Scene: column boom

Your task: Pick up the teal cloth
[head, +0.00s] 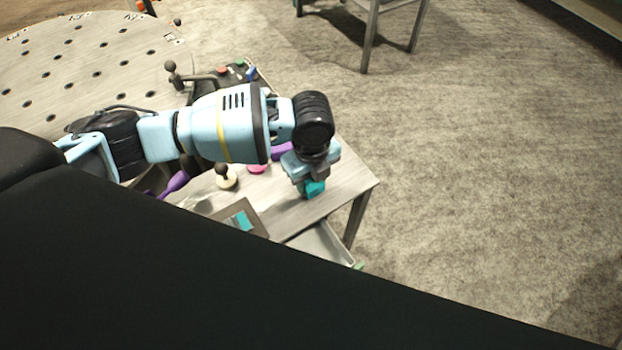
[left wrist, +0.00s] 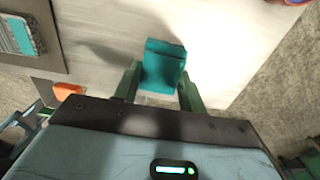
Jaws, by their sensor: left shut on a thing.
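The teal cloth (head: 314,188) is a small folded block under my left gripper (head: 308,179), above the right part of the wooden table. In the left wrist view the cloth (left wrist: 164,65) sits between the two fingers of my left gripper (left wrist: 158,84), which is shut on it. A shadow lies on the table to its left; I cannot tell whether the cloth touches the top. My right gripper is not in view.
A picture-like framed panel (head: 238,218) lies near the table's front edge. An open drawer (head: 322,243) juts out below. A pink item (head: 257,169) and a round-based knob (head: 227,179) stand left of the gripper. Carpet (head: 480,180) is clear to the right.

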